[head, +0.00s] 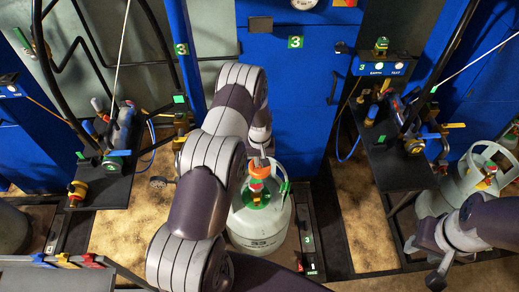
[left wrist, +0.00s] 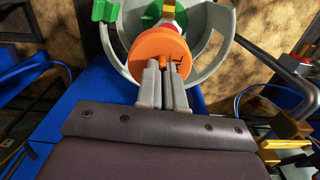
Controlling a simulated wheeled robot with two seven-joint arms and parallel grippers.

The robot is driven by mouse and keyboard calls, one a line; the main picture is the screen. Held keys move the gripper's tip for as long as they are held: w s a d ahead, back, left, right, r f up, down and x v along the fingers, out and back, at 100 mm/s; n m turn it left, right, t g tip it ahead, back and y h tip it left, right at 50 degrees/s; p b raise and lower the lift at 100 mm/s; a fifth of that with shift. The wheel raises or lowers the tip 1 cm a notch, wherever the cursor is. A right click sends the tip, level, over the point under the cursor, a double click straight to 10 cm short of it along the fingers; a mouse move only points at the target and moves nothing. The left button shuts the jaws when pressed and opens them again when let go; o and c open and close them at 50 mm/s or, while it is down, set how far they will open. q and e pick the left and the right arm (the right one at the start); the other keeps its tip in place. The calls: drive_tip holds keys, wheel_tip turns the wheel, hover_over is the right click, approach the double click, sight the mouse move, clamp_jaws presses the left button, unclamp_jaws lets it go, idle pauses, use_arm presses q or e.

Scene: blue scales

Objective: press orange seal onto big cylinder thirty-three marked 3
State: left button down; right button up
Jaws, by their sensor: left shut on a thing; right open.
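The big cylinder (head: 258,234), pale grey-green and marked 33, stands upright on the scale marked 3 (head: 309,240). My left gripper (head: 260,160) is shut on the orange seal (head: 260,172), over the valve at the cylinder's top. In the left wrist view the fingertips (left wrist: 166,82) grip a small tab on the orange seal (left wrist: 153,54). The round seal sits within the grey collar (left wrist: 216,45), close to the valve; I cannot tell whether it is fully seated. My right gripper (head: 432,262) is open and empty at the lower right.
The blue cabinet (head: 305,90) with a green 3 sign stands behind the cylinder. Dark shelves with tools stand on the left (head: 100,185) and right (head: 400,165). Another grey cylinder (head: 465,180) stands near my right arm. A rack with coloured clips (head: 70,262) is at lower left.

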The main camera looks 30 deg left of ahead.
use_arm(q)
drive_tip(key=shift+s+a+f+n, duration=0.2)
drive_tip(key=shift+a+f+n, duration=0.1)
drive_tip(key=shift+a, duration=0.35)
drive_tip(key=shift+s, duration=0.4)
drive_tip(key=shift+w+f, duration=0.2)
drive_tip(key=b, duration=0.8)
hover_over(256, 184)
wheel_tip(256, 184, down, 8)
use_arm(e)
wheel_tip(256, 184, down, 7)
drive_tip(key=s, duration=0.1)
drive_tip(key=shift+s+r, duration=0.1)
drive_tip(key=shift+r, duration=0.05)
drive_tip(key=shift+f, duration=0.35)
use_arm(q)
drive_tip(key=shift+f+b, duration=1.5)
drive_tip(key=shift+f, duration=0.1)
use_arm(e)
drive_tip(key=shift+f, duration=1.4)
use_arm(q)
drive_tip(key=c, duration=1.2)
unclamp_jaws()
